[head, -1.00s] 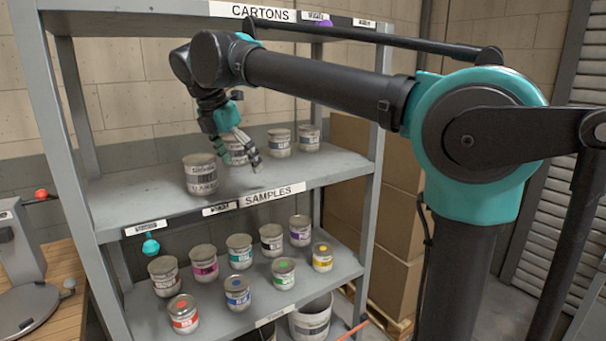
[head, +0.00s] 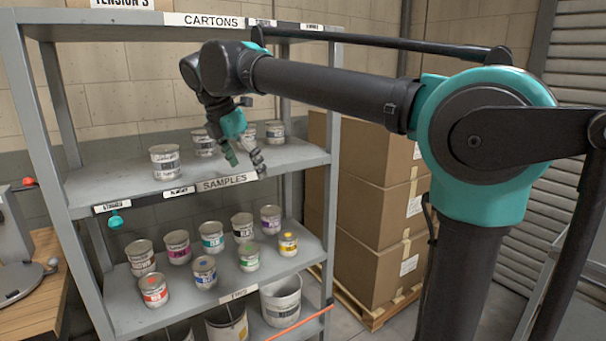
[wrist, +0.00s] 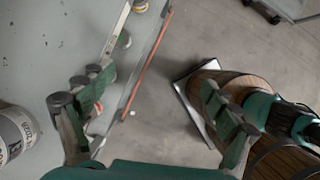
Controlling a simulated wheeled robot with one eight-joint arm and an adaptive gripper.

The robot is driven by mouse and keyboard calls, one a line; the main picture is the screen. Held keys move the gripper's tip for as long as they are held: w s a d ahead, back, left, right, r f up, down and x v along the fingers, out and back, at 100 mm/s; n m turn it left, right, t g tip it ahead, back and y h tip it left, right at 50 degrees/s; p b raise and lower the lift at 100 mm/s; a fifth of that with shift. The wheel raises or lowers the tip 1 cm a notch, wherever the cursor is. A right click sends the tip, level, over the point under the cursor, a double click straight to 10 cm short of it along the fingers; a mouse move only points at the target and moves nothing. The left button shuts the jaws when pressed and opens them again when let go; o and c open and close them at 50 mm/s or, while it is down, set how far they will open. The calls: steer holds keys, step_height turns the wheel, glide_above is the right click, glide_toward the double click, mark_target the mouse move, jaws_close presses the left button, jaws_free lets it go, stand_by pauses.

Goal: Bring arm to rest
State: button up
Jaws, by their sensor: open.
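My gripper (head: 246,160) hangs from my bent arm at the front edge of the rack's middle shelf, fingers pointing down. It is open and empty. In the wrist view my gripper (wrist: 160,115) shows its two teal and grey fingers wide apart, with bare floor between them. A grey can with a label (head: 165,162) stands on the middle shelf, to the left of the gripper and apart from it. It is probably the can cut off at the left edge of the wrist view.
The grey rack (head: 290,161) holds several cans on its middle shelf and several colour-labelled cans on the shelf below. Stacked cartons (head: 360,200) stand on a pallet right of the rack. A wooden bench (head: 45,285) is at left.

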steer(key=w+d+f+m+y, duration=0.1)
steer(key=d+f+m+y, duration=0.1)
steer(key=d+f+m, duration=1.4)
steer(key=s+d+f+m, duration=0.5)
steer(key=s+d+f, duration=0.2)
steer(key=f, duration=0.4)
steer(key=s+d+f+m, duration=0.6)
steer(key=s+d+f, duration=0.1)
steer(key=d+f, duration=0.3)
steer(key=shift+f+t+y, duration=0.3)
steer(key=shift+f, duration=0.2)
steer(key=shift+w, duration=0.1)
